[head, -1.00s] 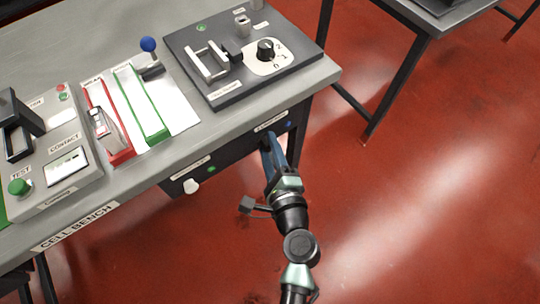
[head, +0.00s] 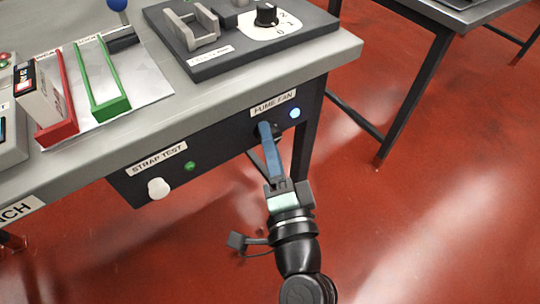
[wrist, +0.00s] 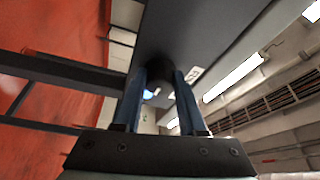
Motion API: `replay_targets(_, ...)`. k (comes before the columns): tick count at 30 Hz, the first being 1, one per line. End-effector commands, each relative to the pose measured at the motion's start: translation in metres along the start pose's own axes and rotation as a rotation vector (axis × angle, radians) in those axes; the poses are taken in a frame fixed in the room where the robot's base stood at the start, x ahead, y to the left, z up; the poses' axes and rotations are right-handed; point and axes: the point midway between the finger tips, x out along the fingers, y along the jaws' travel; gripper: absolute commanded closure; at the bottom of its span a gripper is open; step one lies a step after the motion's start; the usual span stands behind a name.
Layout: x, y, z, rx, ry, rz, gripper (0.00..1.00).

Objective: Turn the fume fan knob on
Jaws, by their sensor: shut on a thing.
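The fume fan knob (wrist: 162,73) is a dark round knob on the dark front panel under the bench, below the FUME FAN label (head: 273,103). My gripper (head: 265,130) has its blue fingers at the knob. In the wrist view my gripper (wrist: 160,92) has one finger on each side of the knob, shut on it. In the head view the fingers mostly hide the knob. A bright blue-white light (head: 295,113) glows on the panel just right of the knob.
A white STRAP TEST knob (head: 158,188) and a green light (head: 190,166) sit left on the same panel. A bench leg (head: 306,140) stands close right of my gripper. Above are a red holder (head: 68,100), a green holder (head: 100,85) and a dial (head: 266,14). Red floor is open in front.

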Motion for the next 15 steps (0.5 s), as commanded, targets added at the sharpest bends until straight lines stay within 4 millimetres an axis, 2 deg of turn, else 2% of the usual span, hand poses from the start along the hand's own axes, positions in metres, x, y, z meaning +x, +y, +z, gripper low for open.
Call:
replay_targets(1, -0.0006, 0.0051, 0.0007, -0.016, 0.0, -0.005, 1.0)
replay_targets(15, -0.0001, 0.0011, -0.0005, -0.062, 0.0, -0.022, 1.0)
